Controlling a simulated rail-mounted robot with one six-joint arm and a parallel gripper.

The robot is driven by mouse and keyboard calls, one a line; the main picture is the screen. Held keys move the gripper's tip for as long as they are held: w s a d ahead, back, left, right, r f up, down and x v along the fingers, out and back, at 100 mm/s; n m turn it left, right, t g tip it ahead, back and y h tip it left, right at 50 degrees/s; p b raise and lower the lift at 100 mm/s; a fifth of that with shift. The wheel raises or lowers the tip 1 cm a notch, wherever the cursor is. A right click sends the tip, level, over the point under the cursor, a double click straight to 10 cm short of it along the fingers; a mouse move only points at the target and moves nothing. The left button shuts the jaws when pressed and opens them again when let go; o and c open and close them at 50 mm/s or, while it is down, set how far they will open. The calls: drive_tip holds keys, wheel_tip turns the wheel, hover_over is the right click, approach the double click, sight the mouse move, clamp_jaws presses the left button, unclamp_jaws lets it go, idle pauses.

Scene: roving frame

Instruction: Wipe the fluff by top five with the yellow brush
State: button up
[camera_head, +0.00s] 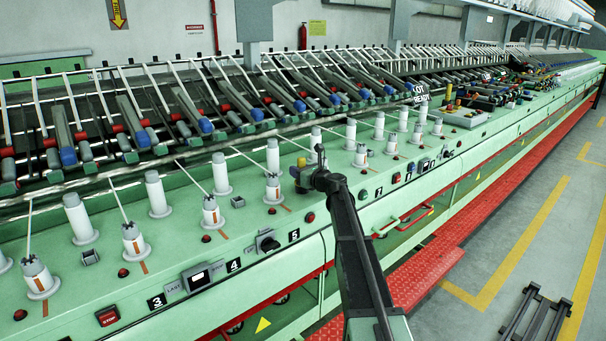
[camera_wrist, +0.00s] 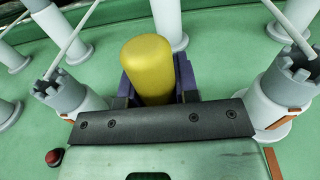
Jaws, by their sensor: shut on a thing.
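My gripper (camera_head: 302,178) is over the green machine deck, behind and slightly right of the number 5 label (camera_head: 294,235). In the wrist view my gripper (camera_wrist: 156,85) is shut on the yellow brush (camera_wrist: 148,66), whose rounded yellow top shows between the dark jaws. The brush's lower end is hidden. In the head view the yellow brush (camera_head: 302,161) is a small yellow patch at the gripper. I cannot make out any fluff in either view.
White spindles with grey crown tops stand close on both sides, a left one (camera_wrist: 70,95) and a right one (camera_wrist: 278,95). A white bobbin (camera_wrist: 168,22) stands behind the brush. A red button (camera_wrist: 54,157) is at lower left. A red-floored walkway (camera_head: 420,280) runs along the machine.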

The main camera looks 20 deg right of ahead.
drive_tip(key=x, duration=0.2)
drive_tip(key=shift+w, duration=0.3)
drive_tip(key=shift+w+a+r, duration=0.1)
drive_tip(key=shift+w+r, duration=0.15)
wheel_tip(320, 180, up, 8)
drive_tip(key=p, duration=0.7)
drive_tip(key=shift+f, duration=0.15)
drive_tip(key=shift+s+p, duration=0.1)
drive_tip(key=shift+p, duration=0.2)
